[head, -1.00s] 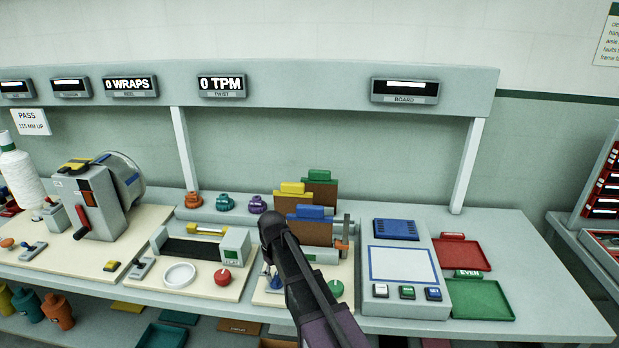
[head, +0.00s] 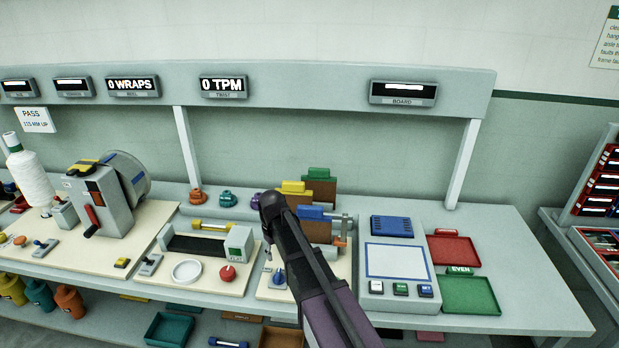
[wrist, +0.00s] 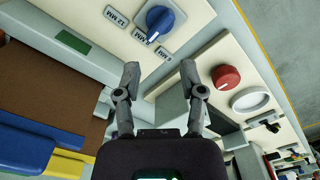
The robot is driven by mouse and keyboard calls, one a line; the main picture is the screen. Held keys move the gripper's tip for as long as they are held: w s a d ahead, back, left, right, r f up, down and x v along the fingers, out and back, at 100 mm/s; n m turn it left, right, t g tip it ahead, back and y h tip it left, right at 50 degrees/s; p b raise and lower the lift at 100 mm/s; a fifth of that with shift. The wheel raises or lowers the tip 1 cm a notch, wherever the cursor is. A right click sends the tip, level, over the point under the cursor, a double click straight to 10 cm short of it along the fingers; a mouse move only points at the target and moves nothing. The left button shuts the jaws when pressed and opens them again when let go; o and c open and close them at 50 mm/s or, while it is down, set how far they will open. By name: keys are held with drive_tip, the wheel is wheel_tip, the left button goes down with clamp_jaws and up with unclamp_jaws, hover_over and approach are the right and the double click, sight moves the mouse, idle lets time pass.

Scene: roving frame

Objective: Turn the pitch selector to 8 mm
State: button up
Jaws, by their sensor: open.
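The pitch selector is a blue knob (wrist: 160,20) with a white pointer line, on a cream panel at the top of the wrist view. Labels beside it include 12 MM (wrist: 117,15) and what looks like 8 MM (wrist: 142,36); a third is hard to read. The pointer faces the label side, near the middle label, but I cannot tell its exact setting. In the head view the blue knob (head: 279,277) shows just left of my arm. My gripper (wrist: 161,73) is open and empty, apart from the knob, which lies beyond the fingertips. The head view does not show the fingertips clearly.
A red knob (wrist: 226,77) and a white ring (wrist: 250,100) lie right of the gripper. Blue and yellow-topped brown boards (wrist: 40,100) stand at left. In the head view, a grey console (head: 395,285) and red and green trays (head: 470,293) are at right.

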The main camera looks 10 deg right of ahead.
drive_tip(key=s+d+r+m, duration=0.1)
drive_tip(key=s+d+m, duration=0.2)
drive_tip(key=s+d, duration=0.45)
drive_tip(key=s+d+m, duration=0.2)
drive_tip(key=s+d, duration=0.3)
drive_tip(key=s, duration=0.5)
drive_tip(key=shift+w+r+m+t+y+p, duration=0.7)
drive_tip(key=shift+w+r+m+y, duration=1.6)
drive_tip(key=shift+w+m, duration=1.9)
drive_tip(key=shift+w+r+m+t+y+p, duration=0.7)
drive_tip(key=shift+w+r+m+y, duration=1.7)
drive_tip(key=shift+w, duration=3.05)
drive_tip(key=shift+w+r+m+t+y+p, duration=0.7)
drive_tip(key=shift+w+r+m+y, duration=0.9)
drive_tip(key=shift+w+r+m, duration=2.05)
drive_tip(key=shift+w+f+m, duration=0.45)
drive_tip(key=shift+w+f, duration=0.4)
drive_tip(key=shift+w, duration=0.25)
